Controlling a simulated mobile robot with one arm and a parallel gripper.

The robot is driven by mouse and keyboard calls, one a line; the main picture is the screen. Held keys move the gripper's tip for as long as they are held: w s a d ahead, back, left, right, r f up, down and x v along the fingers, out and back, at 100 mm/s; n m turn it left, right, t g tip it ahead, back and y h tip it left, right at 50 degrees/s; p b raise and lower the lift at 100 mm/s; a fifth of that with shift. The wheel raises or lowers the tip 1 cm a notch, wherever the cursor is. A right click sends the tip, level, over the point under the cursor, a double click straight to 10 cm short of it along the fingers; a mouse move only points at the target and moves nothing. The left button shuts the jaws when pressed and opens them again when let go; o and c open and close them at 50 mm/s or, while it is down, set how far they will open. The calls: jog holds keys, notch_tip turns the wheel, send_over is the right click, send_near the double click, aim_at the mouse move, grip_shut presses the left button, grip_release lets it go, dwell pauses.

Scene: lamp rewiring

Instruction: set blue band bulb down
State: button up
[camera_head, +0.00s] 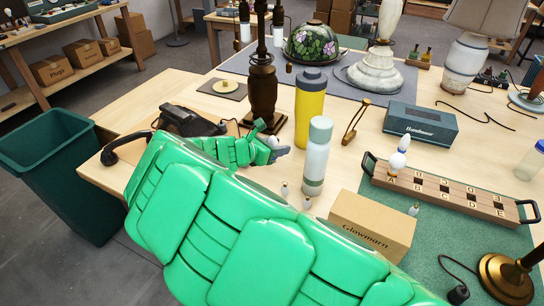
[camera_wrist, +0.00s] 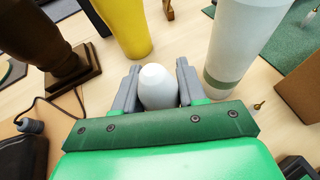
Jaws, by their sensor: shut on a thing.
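My gripper (camera_wrist: 157,78) is shut on a white bulb (camera_wrist: 158,88), whose rounded end shows between the grey fingers in the wrist view. No blue band shows on the visible part of it; its lower part is hidden. In the head view my gripper (camera_head: 279,151) is low over the table, left of the pale bottle and in front of the yellow one. Whether the bulb touches the table cannot be told. Another white bulb (camera_head: 398,158) stands upright in the lettered wooden rack (camera_head: 452,196) at the right.
The yellow bottle (camera_head: 310,108) and pale bottle (camera_head: 317,157) stand close to my gripper. A dark lamp base (camera_head: 263,90) is behind it to the left. The Glowmorn box (camera_head: 371,226) is at the front right. Some bare table (camera_head: 345,165) lies right of the bottles.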

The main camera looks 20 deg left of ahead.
jog(key=shift+w+a+f, duration=0.7)
jog(key=shift+w+f, duration=0.15)
jog(key=shift+f, duration=0.3)
jog(key=shift+w+a+f, duration=0.65)
jog(key=shift+w+f, duration=0.25)
jog(key=shift+f, duration=0.25)
jog(key=shift+w+a+f, duration=0.7)
jog(key=shift+w+f, duration=0.15)
jog(key=shift+f, duration=1.65)
jog(key=o, duration=1)
jog(key=shift+f, duration=0.1)
jog(key=shift+o, duration=0.2)
jog(key=shift+s+a+r, duration=0.1)
jog(key=shift+s+r, duration=0.15)
jog(key=shift+s, duration=0.05)
jog(key=v, duration=1.1)
jog(key=shift+s+a, duration=0.1)
